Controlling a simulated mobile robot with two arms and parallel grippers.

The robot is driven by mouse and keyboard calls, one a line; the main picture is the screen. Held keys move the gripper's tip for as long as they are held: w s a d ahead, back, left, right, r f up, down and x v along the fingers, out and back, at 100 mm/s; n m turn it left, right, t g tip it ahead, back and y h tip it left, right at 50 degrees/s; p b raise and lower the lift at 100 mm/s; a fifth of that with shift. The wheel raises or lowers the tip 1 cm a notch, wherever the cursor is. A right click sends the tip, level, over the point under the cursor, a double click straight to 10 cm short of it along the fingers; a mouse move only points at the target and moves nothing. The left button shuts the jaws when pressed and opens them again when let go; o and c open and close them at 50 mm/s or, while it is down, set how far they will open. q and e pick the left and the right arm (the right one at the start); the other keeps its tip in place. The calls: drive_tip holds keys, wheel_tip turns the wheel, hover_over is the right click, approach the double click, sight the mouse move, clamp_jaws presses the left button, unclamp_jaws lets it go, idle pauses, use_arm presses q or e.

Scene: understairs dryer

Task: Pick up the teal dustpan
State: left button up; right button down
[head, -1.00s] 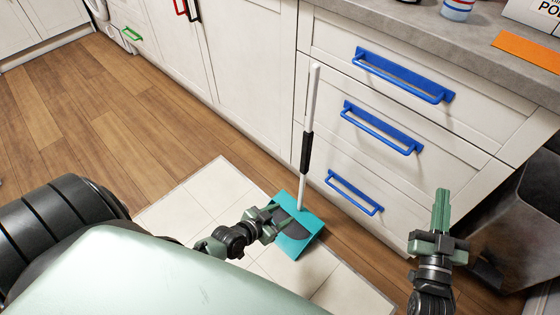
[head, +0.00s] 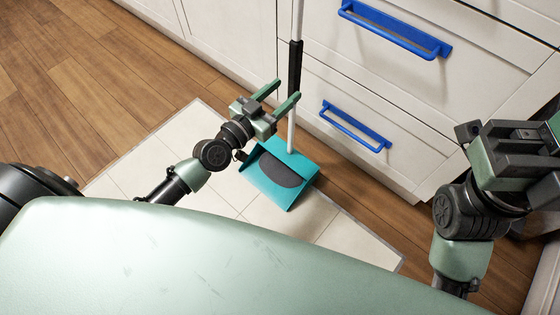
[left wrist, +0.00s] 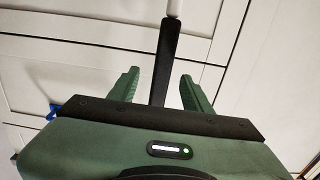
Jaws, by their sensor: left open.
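The teal dustpan (head: 293,176) sits on the pale tiled patch of floor, with a dark grey patch on its pan. Its long upright handle has a white pole and a black grip (head: 295,66); the top is cut off in the head view. My left gripper (head: 287,90) is open, above the pan at the height of the lower grip. In the left wrist view, the black grip (left wrist: 168,50) appears between the two spread green fingers; whether it is inside them or just beyond is unclear. My right gripper (head: 520,150) is at the right, its fingertips not clearly visible.
White drawers with blue handles (head: 355,125) stand right behind the dustpan. A white cabinet front continues to the left. Wooden floor (head: 80,80) is clear at the left.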

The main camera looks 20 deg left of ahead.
sight(291, 86)
use_arm(q)
drive_tip(key=x, duration=0.4)
drive_tip(key=shift+w+a+f, duration=0.1)
drive_tip(key=shift+f, duration=0.05)
clamp_jaws()
idle(1.2)
